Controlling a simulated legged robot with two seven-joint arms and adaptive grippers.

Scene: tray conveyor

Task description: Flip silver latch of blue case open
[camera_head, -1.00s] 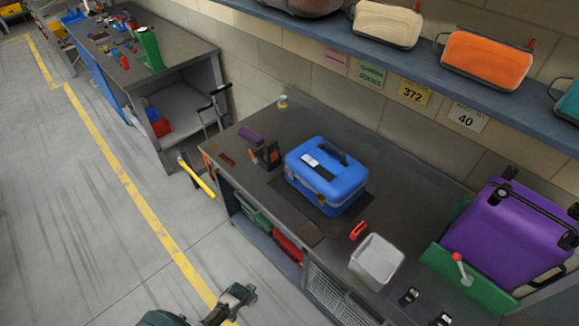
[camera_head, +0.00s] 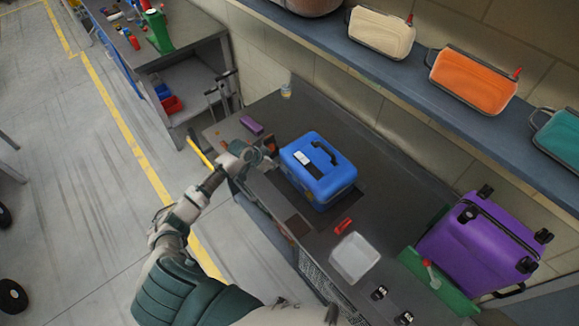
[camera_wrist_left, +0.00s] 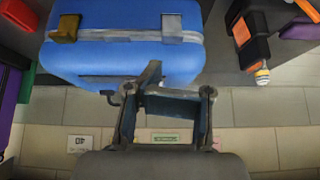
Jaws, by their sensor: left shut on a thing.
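The blue case (camera_head: 318,170) stands closed on the dark bench, its black handle and white label on top. In the left wrist view the case (camera_wrist_left: 120,60) fills the upper part. Its silver latch (camera_wrist_left: 172,27) and a brass-coloured latch (camera_wrist_left: 66,28) show on its side, the silver one to the right. My left gripper (camera_head: 264,157) is just left of the case in the head view. In the wrist view the left gripper (camera_wrist_left: 152,82) is shut below the silver latch, apart from it in the picture. What lies between its fingers I cannot make out. My right gripper is not in view.
A black and orange tool (camera_wrist_left: 250,35) stands beside the case. A purple block (camera_head: 251,125) lies at the bench's left end. A red clip (camera_head: 343,226), a pale tray (camera_head: 355,258) and a purple suitcase (camera_head: 480,240) are to the right. A shelf (camera_head: 440,75) overhangs behind.

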